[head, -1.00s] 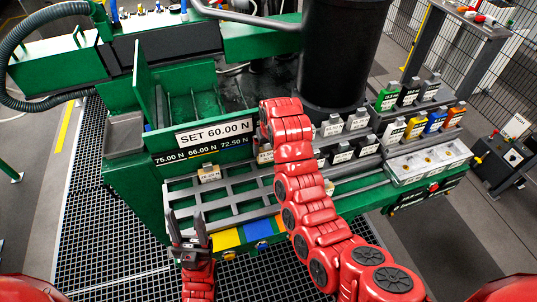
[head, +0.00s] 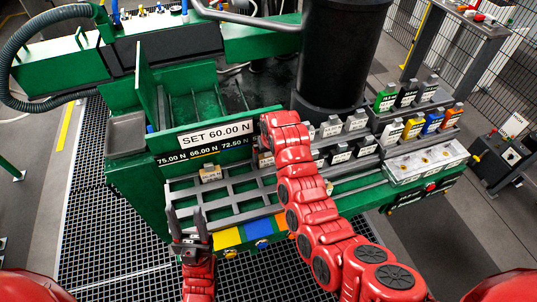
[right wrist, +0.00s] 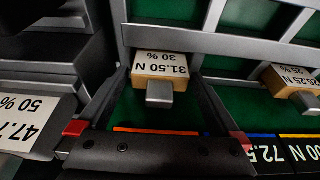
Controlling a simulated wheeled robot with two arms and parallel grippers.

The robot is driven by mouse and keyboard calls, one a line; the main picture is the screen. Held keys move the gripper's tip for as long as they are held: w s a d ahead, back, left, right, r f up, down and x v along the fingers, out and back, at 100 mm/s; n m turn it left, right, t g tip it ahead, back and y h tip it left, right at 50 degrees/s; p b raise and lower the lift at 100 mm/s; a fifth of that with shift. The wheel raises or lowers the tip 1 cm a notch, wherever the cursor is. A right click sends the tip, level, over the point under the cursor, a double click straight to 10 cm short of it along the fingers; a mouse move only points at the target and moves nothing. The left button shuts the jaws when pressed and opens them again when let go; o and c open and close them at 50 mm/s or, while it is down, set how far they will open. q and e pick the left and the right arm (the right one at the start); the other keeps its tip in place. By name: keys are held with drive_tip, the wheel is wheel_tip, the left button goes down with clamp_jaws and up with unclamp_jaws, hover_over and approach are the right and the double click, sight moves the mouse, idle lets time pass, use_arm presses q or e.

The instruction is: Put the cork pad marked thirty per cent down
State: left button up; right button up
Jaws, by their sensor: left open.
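The cork pad marked 31.50 N, 30 % (right wrist: 165,66) lies face up in the right wrist view, its grey knob towards me. It is at a green-floored compartment of the grey rack (right wrist: 235,43), close to a crossbar. Whether the pad rests on the floor I cannot tell. In the head view my right arm (head: 293,155) mostly hides it. My left gripper (head: 188,222) is open and empty in front of the rack's left end.
A 26.25 N, 25 % pad (right wrist: 293,82) sits in a neighbouring compartment. A 50 % block (right wrist: 30,115) is at the wrist view's left. The SET 60.00 N sign (head: 215,134) stands behind the rack. Several coloured weights (head: 432,122) stand at the right. Several front compartments are empty.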

drive_tip(key=shift+r, duration=0.1)
drive_tip(key=shift+r, duration=0.4)
drive_tip(key=p+v, duration=0.2)
drive_tip(key=v, duration=0.9)
drive_tip(key=shift+s+r, duration=0.2)
drive_tip(key=shift+d+f, duration=0.1)
drive_tip(key=shift+f, duration=0.05)
